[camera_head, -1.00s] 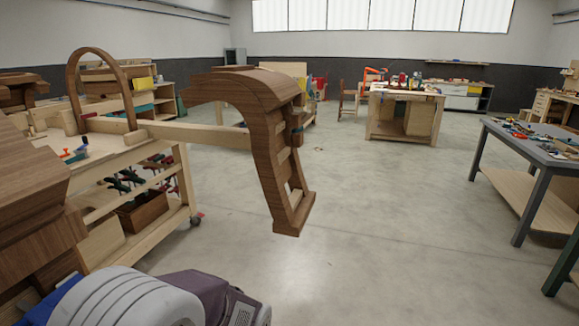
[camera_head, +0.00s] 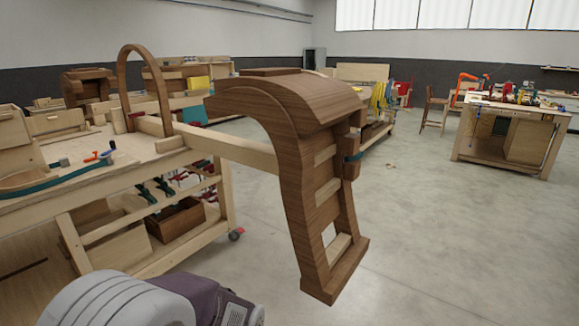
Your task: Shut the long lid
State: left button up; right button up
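I cannot make out a long lid in the head view. Neither of my grippers is in view. A large dark-brown wooden chair form (camera_head: 304,150) stands out in front, with a curved top and a ladder-like leg part running down. A pale wooden beam (camera_head: 228,148) runs from the workbench to this form.
A pale wooden workbench (camera_head: 85,188) with tools fills the left. A brown wooden arch (camera_head: 124,85) stands on it, and an open brown box (camera_head: 176,220) sits on its lower shelf. Another bench (camera_head: 470,148) stands at the back right. The floor at right is clear.

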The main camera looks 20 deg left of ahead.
aim_at(57, 121)
jog(key=i+j+u, duration=0.15)
jog(key=u, duration=0.35)
jog(key=i+u, duration=0.35)
jog(key=u, duration=0.15)
jog(key=i+l+u, duration=0.1)
jog(key=i+u, duration=0.15)
jog(key=u, duration=0.25)
jog(key=i+j+u, duration=0.2)
jog(key=i, duration=0.4)
jog(key=i+u, duration=0.15)
jog(key=i, duration=0.4)
jog(key=i+u, duration=0.2)
jog(key=i, duration=0.4)
jog(key=i+l+u, duration=0.15)
jog(key=i, duration=0.45)
jog(key=i+l+u, duration=0.2)
jog(key=i, duration=0.4)
